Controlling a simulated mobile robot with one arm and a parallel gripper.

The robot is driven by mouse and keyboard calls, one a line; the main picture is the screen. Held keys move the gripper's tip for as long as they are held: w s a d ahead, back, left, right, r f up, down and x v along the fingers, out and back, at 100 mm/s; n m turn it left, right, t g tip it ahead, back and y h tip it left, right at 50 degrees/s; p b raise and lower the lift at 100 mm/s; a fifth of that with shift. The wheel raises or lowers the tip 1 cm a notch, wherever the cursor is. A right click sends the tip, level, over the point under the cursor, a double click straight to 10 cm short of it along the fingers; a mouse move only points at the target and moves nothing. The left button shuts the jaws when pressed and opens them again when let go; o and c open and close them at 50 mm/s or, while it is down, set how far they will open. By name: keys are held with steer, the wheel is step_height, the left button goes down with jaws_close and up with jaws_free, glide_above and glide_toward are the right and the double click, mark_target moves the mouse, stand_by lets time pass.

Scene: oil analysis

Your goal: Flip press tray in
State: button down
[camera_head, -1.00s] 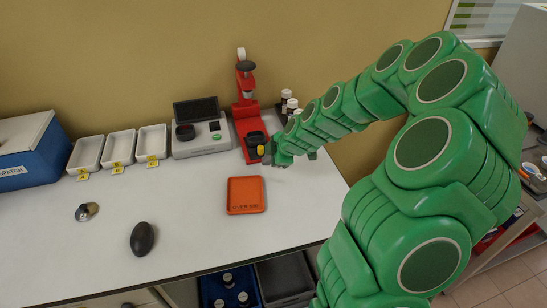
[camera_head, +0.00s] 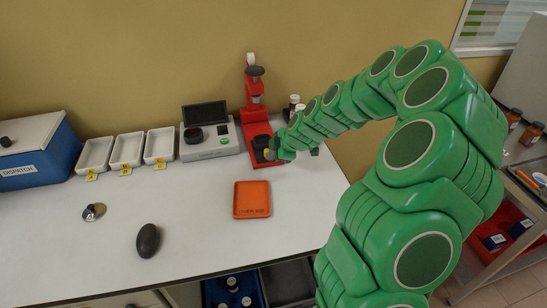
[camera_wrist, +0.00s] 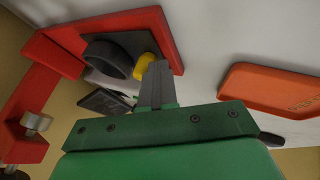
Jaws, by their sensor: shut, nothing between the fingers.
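The red press (camera_head: 256,97) stands against the back wall, with its base (camera_head: 257,130) reaching forward on the bench. A dark round cup with a yellow knob sits at the front of the base; the black cup (camera_wrist: 106,58) and yellow knob (camera_wrist: 146,66) show clearly in the wrist view. My gripper (camera_wrist: 157,72) is shut and empty, with its fingertips beside the yellow knob, touching or nearly so. In the head view my gripper (camera_head: 273,154) is at the right front of the press base and hides part of it.
An orange tray (camera_head: 237,201) lies in front of the press. A grey instrument (camera_head: 210,147) with a dark screen stands to its left, then white trays (camera_head: 126,165).

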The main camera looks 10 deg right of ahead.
mark_target(266, 145)
steer(key=w, duration=0.9)
steer(key=shift+w+a, duration=0.1)
steer(key=shift+w, duration=0.65)
steer(key=shift+s, duration=2.2)
steer(key=v, duration=1)
steer(key=shift+w, duration=0.15)
